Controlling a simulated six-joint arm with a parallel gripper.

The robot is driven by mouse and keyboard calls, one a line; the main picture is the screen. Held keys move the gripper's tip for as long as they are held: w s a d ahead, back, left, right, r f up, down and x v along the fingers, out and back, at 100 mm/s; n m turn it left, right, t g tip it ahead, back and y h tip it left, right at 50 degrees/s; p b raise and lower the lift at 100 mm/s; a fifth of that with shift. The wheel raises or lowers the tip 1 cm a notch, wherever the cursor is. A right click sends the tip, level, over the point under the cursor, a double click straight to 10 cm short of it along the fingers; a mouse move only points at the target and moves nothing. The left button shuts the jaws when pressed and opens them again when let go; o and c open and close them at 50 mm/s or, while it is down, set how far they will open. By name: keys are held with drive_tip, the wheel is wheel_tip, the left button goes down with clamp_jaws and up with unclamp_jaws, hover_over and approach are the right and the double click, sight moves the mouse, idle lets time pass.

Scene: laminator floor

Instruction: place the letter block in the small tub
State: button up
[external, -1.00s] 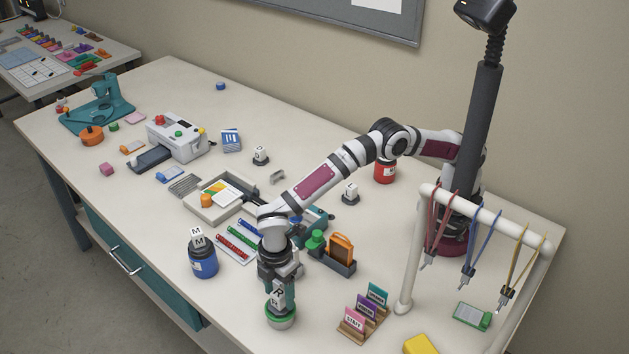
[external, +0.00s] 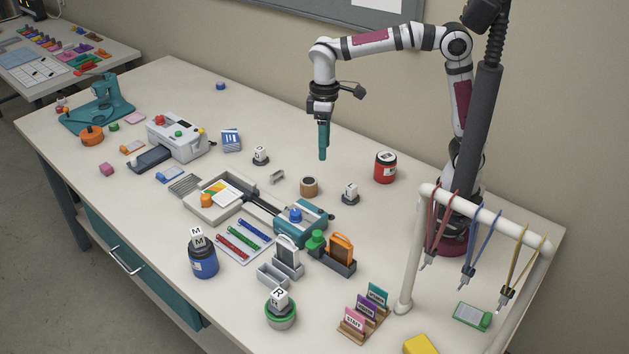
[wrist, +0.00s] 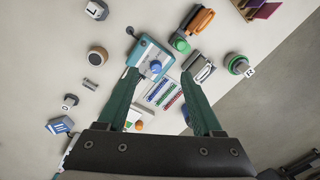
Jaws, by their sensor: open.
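A white letter block marked R (external: 279,298) sits tilted in the mouth of a small green tub (external: 283,320) near the table's front edge. In the wrist view the R block (wrist: 250,71) shows at the right beside the green tub's rim (wrist: 234,58). My gripper (external: 323,157) is raised over the back middle of the table, well away from the tub. In the wrist view its two green fingers (wrist: 160,74) are apart with nothing held between them. How deep the block sits is hard to tell.
Another block, marked M (external: 196,234), stands on a blue jar (external: 203,262). More letter blocks stand on dark bases, one near a tan round pot (external: 309,187). A red jar (external: 385,168) stands at the back. A rack with hanging cords (external: 408,255) stands at right.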

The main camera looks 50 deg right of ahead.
drive_tip(key=s+d+m, duration=0.5)
drive_tip(key=d, duration=0.6)
drive_tip(key=s+d+f+m+y, duration=0.1)
drive_tip(key=s+d+f+m, duration=0.5)
drive_tip(key=s, duration=0.4)
drive_tip(key=shift+s+d+f+m, duration=0.15)
drive_tip(key=shift+d+m, duration=0.35)
drive_tip(key=shift+d, duration=0.35)
